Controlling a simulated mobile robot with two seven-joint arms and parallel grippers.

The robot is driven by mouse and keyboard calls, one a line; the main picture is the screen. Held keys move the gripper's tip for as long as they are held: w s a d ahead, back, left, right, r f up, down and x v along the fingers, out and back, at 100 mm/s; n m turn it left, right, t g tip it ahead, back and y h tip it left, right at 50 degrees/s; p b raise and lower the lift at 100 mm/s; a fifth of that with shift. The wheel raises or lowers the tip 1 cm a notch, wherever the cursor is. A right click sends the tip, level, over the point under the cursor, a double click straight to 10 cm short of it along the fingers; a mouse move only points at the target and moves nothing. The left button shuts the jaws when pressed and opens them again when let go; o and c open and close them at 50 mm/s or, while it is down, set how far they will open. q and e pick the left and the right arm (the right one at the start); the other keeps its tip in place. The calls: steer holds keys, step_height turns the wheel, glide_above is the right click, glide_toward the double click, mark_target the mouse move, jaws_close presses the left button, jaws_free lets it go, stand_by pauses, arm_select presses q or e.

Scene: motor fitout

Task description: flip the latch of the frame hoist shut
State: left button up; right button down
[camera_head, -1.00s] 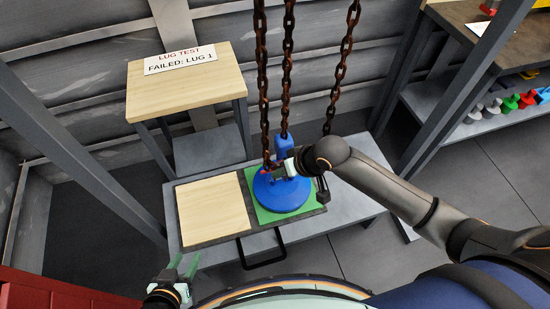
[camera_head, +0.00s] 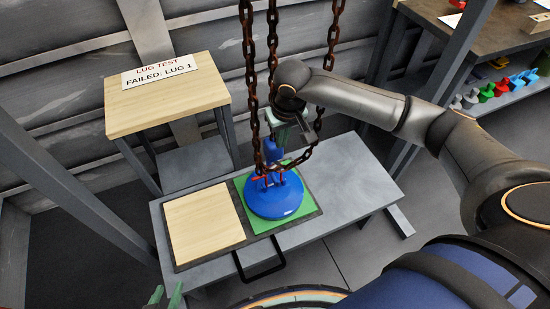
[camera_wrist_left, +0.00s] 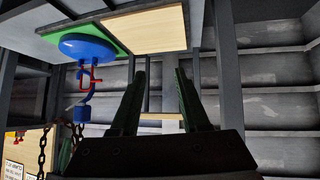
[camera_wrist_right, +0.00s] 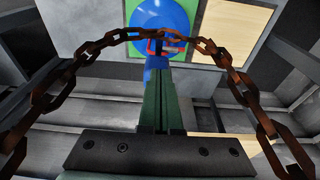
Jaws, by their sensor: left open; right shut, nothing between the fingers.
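A blue round base (camera_head: 274,200) stands on a green square, with a blue upright post (camera_head: 271,150) and a red latch (camera_head: 268,181) low beside it. The latch also shows in the left wrist view (camera_wrist_left: 88,78) and, partly hidden by the chain, in the right wrist view (camera_wrist_right: 160,46). I cannot tell whether it is open or shut. My right gripper (camera_head: 276,119) is shut and empty, above the latch near the post's top. In the right wrist view its fingers (camera_wrist_right: 158,75) point toward the post. My left gripper (camera_head: 165,295) is open and empty at the lower left, away from the latch.
Rusty chains (camera_head: 273,50) hang from above; one sags in a loop past the post and crosses close before my right gripper. A pale wooden square (camera_head: 203,222) lies left of the green one on the grey table (camera_head: 345,185). A sign-bearing wooden stand (camera_head: 170,95) stands behind.

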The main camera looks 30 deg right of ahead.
steer(key=shift+f, duration=0.15)
steer(key=b, duration=0.2)
glide_above(277, 165)
steer(key=f, duration=0.8)
steer(key=shift+s+f, duration=0.35)
steer(key=shift+s, duration=0.05)
arm_select(q)
steer(key=shift+w+d+f, duration=0.45)
steer(key=shift+d+f, duration=0.05)
arm_select(e)
steer(key=shift+w+f, duration=0.1)
steer(key=shift+f, duration=0.35)
arm_select(q)
steer(key=shift+s, duration=0.1)
